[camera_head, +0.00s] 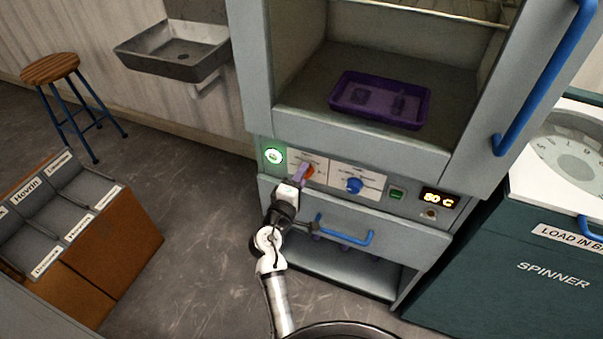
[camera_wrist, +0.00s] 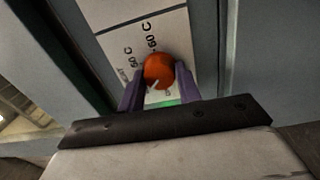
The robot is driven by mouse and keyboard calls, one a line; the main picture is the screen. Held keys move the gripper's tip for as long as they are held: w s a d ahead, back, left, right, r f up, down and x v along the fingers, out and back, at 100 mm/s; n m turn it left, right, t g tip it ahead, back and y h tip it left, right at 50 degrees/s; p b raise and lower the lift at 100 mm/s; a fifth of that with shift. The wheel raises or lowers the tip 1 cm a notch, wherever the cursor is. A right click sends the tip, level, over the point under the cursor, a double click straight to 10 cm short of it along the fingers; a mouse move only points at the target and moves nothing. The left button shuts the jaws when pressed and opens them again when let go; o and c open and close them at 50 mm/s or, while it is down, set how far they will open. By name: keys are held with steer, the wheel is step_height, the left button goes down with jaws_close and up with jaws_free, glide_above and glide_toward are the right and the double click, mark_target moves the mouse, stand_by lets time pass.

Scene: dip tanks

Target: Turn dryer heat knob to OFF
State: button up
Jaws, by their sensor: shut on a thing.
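The dryer is the grey cabinet (camera_head: 262,215) with a control panel below its open chamber. Its heat knob (camera_head: 309,171) is orange-red; in the wrist view the knob (camera_wrist: 158,70) has a pale pointer mark aimed toward the lower left. The white label (camera_wrist: 134,43) behind it reads "50 C" and "60 C"; the rest is partly hidden. My gripper (camera_head: 303,174) is at the panel, and in the wrist view its purple fingers (camera_wrist: 160,92) are closed on either side of the knob.
A blue knob (camera_head: 354,185) and a green switch (camera_head: 397,194) sit right of the heat knob. A lit green button (camera_head: 273,156) is to its left. A blue drawer handle (camera_head: 344,236) juts out below. A purple tray (camera_head: 424,105) lies in the chamber.

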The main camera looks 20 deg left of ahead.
steer(key=shift+d+r+n+p, duration=0.1)
steer(key=shift+n+p, duration=2.55)
steer(key=shift+n, duration=2.15)
steer(key=o, duration=1)
